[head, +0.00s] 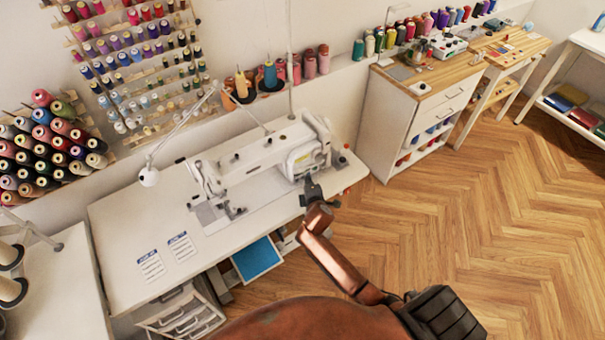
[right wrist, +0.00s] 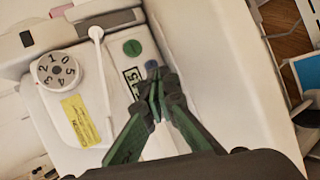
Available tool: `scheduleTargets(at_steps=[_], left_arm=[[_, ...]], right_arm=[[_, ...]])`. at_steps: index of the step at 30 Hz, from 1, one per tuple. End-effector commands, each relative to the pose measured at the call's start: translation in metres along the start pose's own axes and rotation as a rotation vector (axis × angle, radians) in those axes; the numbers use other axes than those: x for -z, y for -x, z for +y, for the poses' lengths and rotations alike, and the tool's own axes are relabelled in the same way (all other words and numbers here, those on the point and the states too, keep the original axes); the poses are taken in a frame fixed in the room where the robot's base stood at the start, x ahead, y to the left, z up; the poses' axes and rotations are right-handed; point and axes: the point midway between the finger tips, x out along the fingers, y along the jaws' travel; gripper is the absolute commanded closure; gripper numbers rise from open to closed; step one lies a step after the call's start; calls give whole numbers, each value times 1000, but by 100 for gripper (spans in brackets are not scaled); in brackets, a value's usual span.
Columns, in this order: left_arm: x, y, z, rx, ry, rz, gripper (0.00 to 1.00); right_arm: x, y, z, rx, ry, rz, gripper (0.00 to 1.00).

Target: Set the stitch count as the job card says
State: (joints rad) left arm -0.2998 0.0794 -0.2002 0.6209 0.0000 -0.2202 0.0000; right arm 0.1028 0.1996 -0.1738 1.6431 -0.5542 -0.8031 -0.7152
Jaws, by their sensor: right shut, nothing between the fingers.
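The white sewing machine (head: 262,155) stands on the white table. My right gripper (head: 311,188) is at its right end. In the right wrist view the fingers (right wrist: 155,98) are shut and empty, over the panel. A small blue-grey round button (right wrist: 151,65) shows just beyond the fingertips; I cannot tell whether they touch it. A small counter window (right wrist: 133,80) beside the fingers seems to read 15, partly hidden. A green round button (right wrist: 132,47) is above it. Two printed cards (head: 150,265) (head: 182,247) lie front left on the table; their text is too small to read. My left gripper is not in view.
A white numbered dial (right wrist: 56,70), a white lever (right wrist: 96,34) and a yellow label (right wrist: 80,121) are on the same panel. A lamp (head: 149,177) stands by the machine. A wooden-topped cabinet (head: 415,95) is to the right. The floor (head: 480,220) there is clear.

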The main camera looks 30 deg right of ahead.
Motion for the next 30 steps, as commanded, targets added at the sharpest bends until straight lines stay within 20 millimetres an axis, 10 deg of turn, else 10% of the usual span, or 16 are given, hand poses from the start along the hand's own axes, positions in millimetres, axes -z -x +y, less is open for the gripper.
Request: scheduleTargets(at_steps=[30], left_arm=[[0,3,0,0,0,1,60]], right_arm=[[4,-7,4,0,1,0,100]])
